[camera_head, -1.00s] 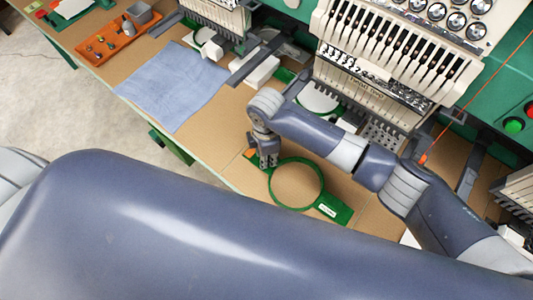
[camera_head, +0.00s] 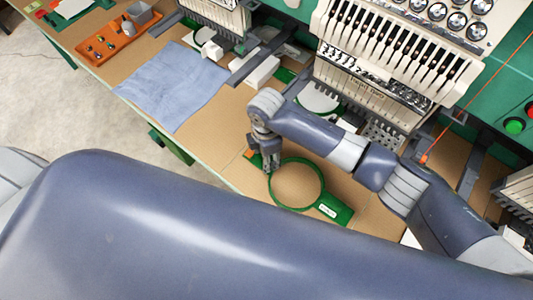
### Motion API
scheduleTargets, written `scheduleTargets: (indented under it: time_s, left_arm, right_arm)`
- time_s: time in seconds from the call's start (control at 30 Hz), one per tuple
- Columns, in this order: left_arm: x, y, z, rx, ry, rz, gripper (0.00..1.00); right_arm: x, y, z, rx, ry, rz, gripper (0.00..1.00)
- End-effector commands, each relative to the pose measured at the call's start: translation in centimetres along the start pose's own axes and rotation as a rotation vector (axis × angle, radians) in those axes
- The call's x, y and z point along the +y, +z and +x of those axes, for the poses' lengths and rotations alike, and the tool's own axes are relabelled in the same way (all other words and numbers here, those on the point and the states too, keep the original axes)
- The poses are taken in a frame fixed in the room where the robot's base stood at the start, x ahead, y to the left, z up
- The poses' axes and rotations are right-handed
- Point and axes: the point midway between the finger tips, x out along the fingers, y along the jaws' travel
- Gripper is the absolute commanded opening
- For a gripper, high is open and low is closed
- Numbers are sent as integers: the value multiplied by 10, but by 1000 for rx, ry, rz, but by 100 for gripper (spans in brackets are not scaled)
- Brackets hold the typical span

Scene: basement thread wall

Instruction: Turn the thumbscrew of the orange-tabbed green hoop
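The green hoop (camera_head: 321,184) lies flat on the brown tabletop, its label plate toward the lower right. Its orange tab (camera_head: 250,153) shows at the upper left, just beside my gripper. My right gripper (camera_head: 269,168) points down at the hoop's upper-left rim, where the thumbscrew is hidden behind the fingers. The fingers look close together, but I cannot tell whether they are shut on the thumbscrew. A large arm link of mine fills the lower part of the view. My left gripper is not in view.
Embroidery machine heads (camera_head: 375,65) stand behind the hoop. A blue cloth (camera_head: 173,85) lies to the left, and an orange tray (camera_head: 115,40) with small parts is farther back. The table's front edge runs close to the hoop.

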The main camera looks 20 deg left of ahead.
Motion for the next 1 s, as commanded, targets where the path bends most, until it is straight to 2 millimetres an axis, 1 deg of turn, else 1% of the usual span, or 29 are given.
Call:
scheduleTargets:
  time_s: [0.23,0.33,0.47,0.7,0.8,0.9,1.0]
  left_arm:
    - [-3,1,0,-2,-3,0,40]
    - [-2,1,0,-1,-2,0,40]
    - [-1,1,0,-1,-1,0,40]
    - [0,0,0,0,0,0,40]
    - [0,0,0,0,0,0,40]
    - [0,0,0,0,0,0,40]
    - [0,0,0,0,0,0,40]
  right_arm:
    - [0,0,-2,0,0,0,45]
    - [1,0,-10,1,1,1,45]
    - [1,0,-32,0,5,-1,45]
    - [1,0,-84,1,3,-1,45]
    - [1,0,-100,0,3,0,45]
    - [1,0,-112,1,1,0,45]
    - [0,0,-118,0,0,-1,45]
